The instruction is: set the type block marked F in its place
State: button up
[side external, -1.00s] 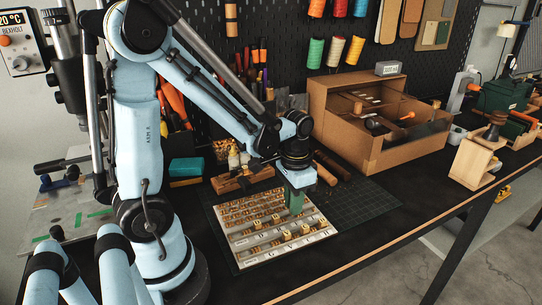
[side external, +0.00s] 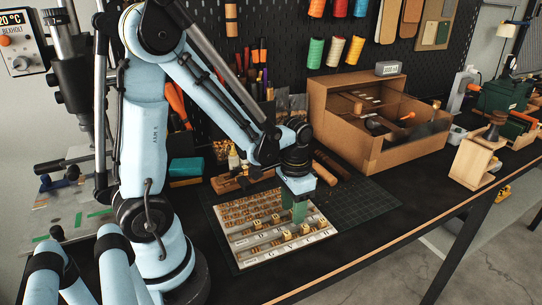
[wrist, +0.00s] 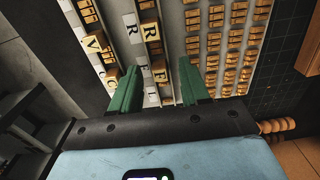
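The type tray (side external: 238,262) lies on the cutting mat, with rows of small brass-coloured blocks and a row of printed letters. My gripper (side external: 298,212) is low over its right part, green fingers pointing down. In the wrist view my gripper (wrist: 160,67) has its two fingers apart.
More lettered blocks (wrist: 110,77) stand left of the fingers in the wrist view. A cardboard box (side external: 345,130) stands behind the tray on the right. Brown rods (side external: 333,165) lie between box and tray. The cutting mat (side external: 365,205) is clear right of the tray.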

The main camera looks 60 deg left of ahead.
notch_tip(320, 180, up, 12)
dwell(1.1)
jog(key=shift+d, duration=0.1)
jog(key=d+t, duration=0.1)
jog(key=t, duration=0.1)
jog(key=s+d+t, duration=0.1)
jog(key=d+t, duration=0.3)
jog(key=t, duration=0.1)
jog(key=shift+s+d, duration=0.2)
jog(key=shift+s, duration=0.05)
